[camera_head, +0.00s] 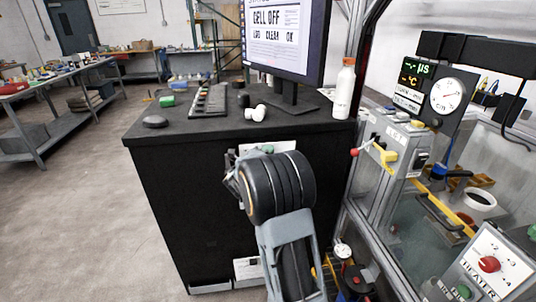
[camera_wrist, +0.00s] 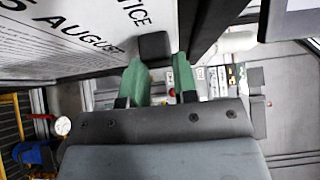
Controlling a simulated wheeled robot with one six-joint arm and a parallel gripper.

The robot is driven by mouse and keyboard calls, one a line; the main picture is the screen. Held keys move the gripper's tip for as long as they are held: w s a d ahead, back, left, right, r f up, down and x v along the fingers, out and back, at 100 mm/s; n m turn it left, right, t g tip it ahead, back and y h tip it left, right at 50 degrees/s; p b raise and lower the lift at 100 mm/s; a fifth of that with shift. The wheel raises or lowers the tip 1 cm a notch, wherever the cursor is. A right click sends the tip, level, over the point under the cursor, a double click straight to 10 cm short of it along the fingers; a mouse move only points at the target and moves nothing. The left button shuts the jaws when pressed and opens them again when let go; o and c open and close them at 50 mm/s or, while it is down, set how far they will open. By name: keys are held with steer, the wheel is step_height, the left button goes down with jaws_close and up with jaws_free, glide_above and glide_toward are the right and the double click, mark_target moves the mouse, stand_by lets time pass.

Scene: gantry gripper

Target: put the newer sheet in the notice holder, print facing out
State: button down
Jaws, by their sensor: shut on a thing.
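A white sheet (camera_wrist: 75,35) printed with "NOTICE" and "5 AUGUST" fills the upper left of the wrist view, its lettering tilted and partly cut off. A dark square tab (camera_wrist: 153,46) sits at its edge. My gripper (camera_wrist: 161,80) has green fingertips and is shut on the sheet near this tab; the exact contact is hard to see. In the head view my wrist hides the fingers, and a strip of white paper (camera_head: 262,148) shows above it against the black cabinet. Another white sheet (camera_head: 247,268) is low on the cabinet front. I cannot make out its date or a notice holder.
The black cabinet (camera_head: 165,190) carries a monitor (camera_head: 285,35), a keyboard (camera_head: 208,101), a white bottle (camera_head: 343,90) and small items. A glazed machine with a yellow handle (camera_head: 384,156) and a red knob (camera_head: 489,264) stands close on the right. The floor at left is open.

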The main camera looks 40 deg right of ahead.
steer(key=shift+f+b, duration=0.55)
steer(key=shift+f, duration=0.55)
steer(key=c, duration=0.8)
jaws_free()
steer(key=v, duration=1.3)
steer(key=shift+s+a, duration=0.2)
steer(key=shift+a, duration=0.1)
